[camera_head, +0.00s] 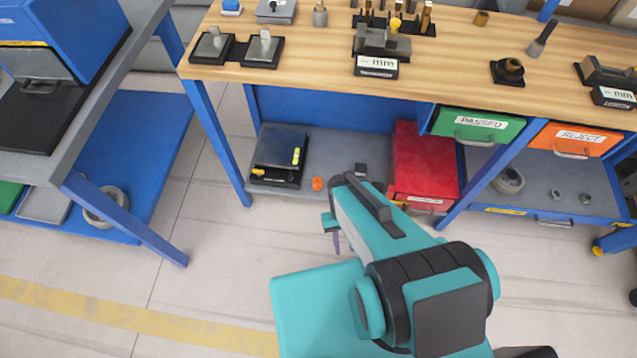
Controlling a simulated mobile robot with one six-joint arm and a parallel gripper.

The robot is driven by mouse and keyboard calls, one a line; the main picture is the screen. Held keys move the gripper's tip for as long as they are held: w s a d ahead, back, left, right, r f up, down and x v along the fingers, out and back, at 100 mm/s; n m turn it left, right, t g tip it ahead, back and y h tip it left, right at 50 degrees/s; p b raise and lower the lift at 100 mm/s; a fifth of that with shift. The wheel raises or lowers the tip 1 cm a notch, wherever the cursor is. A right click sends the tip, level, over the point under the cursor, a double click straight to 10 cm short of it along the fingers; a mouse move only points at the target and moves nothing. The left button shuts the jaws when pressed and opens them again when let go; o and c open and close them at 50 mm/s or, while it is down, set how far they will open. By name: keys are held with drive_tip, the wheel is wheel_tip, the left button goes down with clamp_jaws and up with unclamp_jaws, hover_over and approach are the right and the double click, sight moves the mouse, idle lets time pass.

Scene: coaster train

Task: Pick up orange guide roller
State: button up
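A small orange piece (317,183), which looks like the orange guide roller, sits near the front edge of the grey lower shelf (338,150) under the wooden workbench. It stands between a black scale-like device and a red box. My gripper (341,242) is at the far end of my teal arm, in front of the shelf and lower in the picture than the orange piece. My arm's end link hides most of the gripper. Only thin finger parts show, pointing down. No object shows in them, and their opening is not clear.
The black device (279,155) stands left of the orange piece. A small dark block (361,170) and the red box (424,165) are to its right. The wooden bench top (450,60) overhangs the shelf. A blue bench leg (221,145) stands at left. Open floor lies in front.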

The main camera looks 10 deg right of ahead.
wheel_tip(320, 180, up, 16)
drive_tip(key=p, duration=1.4)
drive_tip(key=shift+f+p, duration=0.2)
drive_tip(key=shift+p, duration=0.15)
drive_tip(key=shift+o, duration=0.2)
drive_tip(key=shift+s, duration=0.1)
